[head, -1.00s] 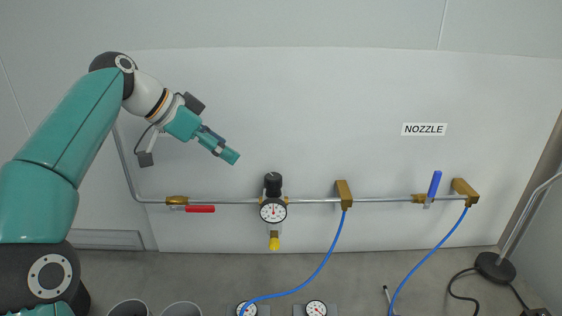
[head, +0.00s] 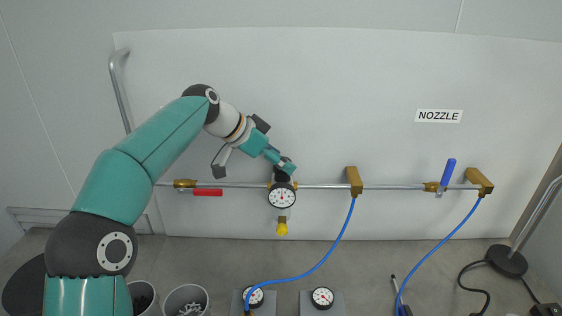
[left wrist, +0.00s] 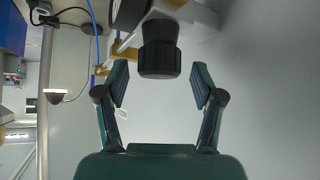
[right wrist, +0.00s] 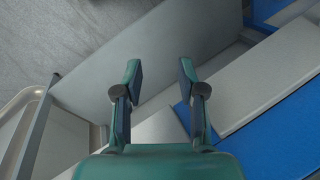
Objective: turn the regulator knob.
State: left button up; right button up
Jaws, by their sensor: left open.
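The regulator has a black ribbed knob (head: 281,175) above a round white gauge (head: 282,198) on the pipe, with a yellow part (head: 282,229) below. My left gripper (head: 287,165) is at the top of the knob in the head view and partly covers it. In the left wrist view the knob (left wrist: 159,58) shows between and just beyond the spread fingers of the left gripper (left wrist: 160,83). There is a gap on both sides and the fingers are not closed on it. My right gripper (right wrist: 160,72) is open and empty in the right wrist view, and is not in the head view.
The pipe (head: 325,186) runs along the white panel. A red-handled valve (head: 207,193) is left of the regulator. A brass block (head: 353,178) with a blue hose (head: 338,238) and a blue lever (head: 448,172) are to the right. Bins (head: 186,299) stand at lower left.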

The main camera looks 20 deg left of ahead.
pick_arm(q)
jog(key=shift+w+d+f, duration=0.3)
jog(key=shift+d+f, duration=0.1)
jog(key=shift+f, duration=0.05)
jog(key=c, duration=1.2)
jog(key=shift+o, duration=0.2)
jog(key=shift+a, duration=0.1)
